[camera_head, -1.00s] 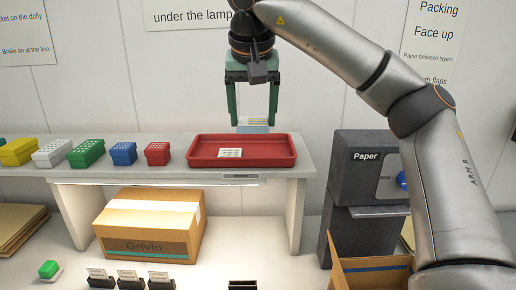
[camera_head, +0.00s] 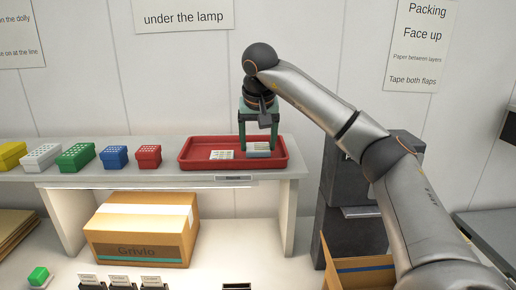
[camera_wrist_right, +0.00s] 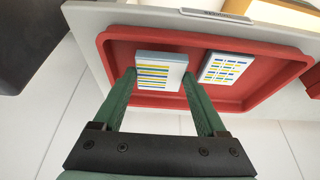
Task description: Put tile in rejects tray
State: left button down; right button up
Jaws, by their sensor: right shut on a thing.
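The red rejects tray (camera_head: 200,163) sits on the raised shelf, and it also fills much of the right wrist view (camera_wrist_right: 120,50). My right gripper (camera_head: 257,147) reaches down into the tray's right part. It is shut on a pale tile (camera_head: 258,153); in the right wrist view the tile (camera_wrist_right: 161,72) shows yellow and blue stripes between the green fingers. I cannot tell whether the tile touches the tray floor. A second tile (camera_head: 222,155) lies in the tray to the left, apart from the held one; it also shows in the right wrist view (camera_wrist_right: 222,69). My left gripper is out of view.
Red (camera_head: 148,156), blue (camera_head: 114,157), green, white and yellow boxes with holed tops stand left of the tray on the shelf. A cardboard box (camera_head: 140,235) stands under it. A dark paper dispenser (camera_head: 345,235) stands to the right.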

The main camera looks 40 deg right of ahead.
jog(key=shift+f, duration=0.9)
jog(key=o, duration=1.4)
jog(key=shift+f, duration=0.15)
jog(key=v, duration=1.2)
jog(key=shift+w, duration=0.1)
